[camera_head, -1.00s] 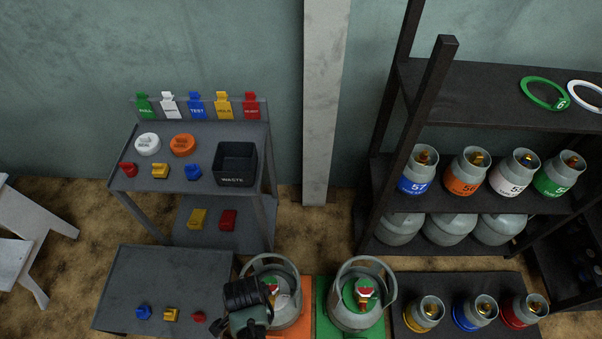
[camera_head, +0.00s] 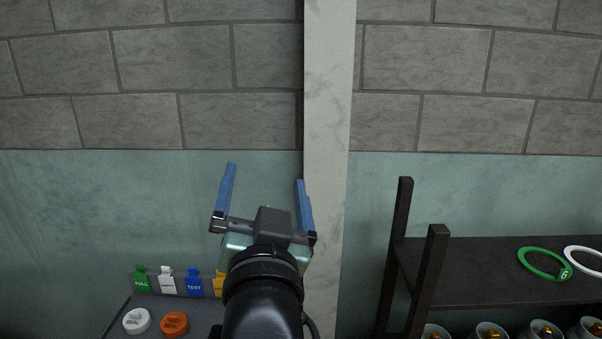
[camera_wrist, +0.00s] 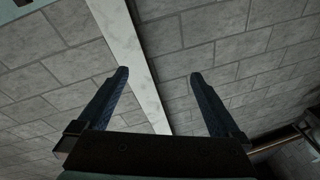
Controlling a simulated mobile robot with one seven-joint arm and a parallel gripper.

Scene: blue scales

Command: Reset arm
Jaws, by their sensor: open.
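My gripper (camera_head: 264,175) is raised in the middle of the head view, in front of the wall and left of the pale pillar (camera_head: 328,110). Its two blue fingers point upward and stand wide apart with nothing between them. In the wrist view my gripper (camera_wrist: 158,76) is also open and empty. The pillar and grey blocks show beyond the fingers there. No object touches the fingers.
A grey bench at lower left carries a white disc (camera_head: 137,321), an orange disc (camera_head: 174,324) and coloured tags (camera_head: 193,282). A dark rack (camera_head: 470,272) at right holds a green ring (camera_head: 544,263), a white ring (camera_head: 586,262) and several cylinders below.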

